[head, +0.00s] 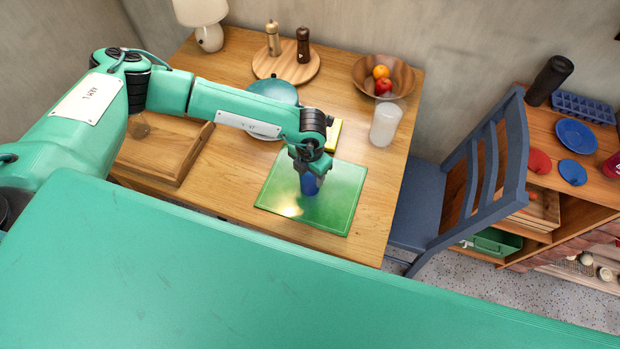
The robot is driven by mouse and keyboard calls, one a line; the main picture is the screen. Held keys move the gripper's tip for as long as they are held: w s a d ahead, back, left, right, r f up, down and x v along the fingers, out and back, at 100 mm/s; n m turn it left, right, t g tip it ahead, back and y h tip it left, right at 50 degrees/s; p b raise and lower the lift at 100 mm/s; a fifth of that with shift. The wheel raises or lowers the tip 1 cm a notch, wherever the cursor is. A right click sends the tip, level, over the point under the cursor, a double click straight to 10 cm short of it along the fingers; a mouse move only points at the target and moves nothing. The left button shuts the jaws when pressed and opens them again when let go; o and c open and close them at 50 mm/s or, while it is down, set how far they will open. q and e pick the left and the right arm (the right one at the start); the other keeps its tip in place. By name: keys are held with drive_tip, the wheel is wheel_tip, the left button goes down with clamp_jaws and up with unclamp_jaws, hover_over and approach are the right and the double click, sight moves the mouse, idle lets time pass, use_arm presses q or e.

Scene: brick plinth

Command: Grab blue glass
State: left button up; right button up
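The blue glass (309,184) stands on a green mat (335,207) near the front right of the wooden table. My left gripper (308,172) points down at the glass from above, and its fingers are at the glass's upper part. The gripper hides the top of the glass, and I cannot tell whether the fingers are closed on it. My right gripper is not in view.
A frosted white cup (385,124), a wooden fruit bowl (402,78) and a teal lidded pot (271,92) stand behind the mat. A wooden tray (165,165) lies at left. A blue chair (455,190) stands at the table's right side.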

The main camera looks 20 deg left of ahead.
use_arm(q)
drive_tip(key=shift+c, duration=0.7)
drive_tip(key=shift+r, duration=0.1)
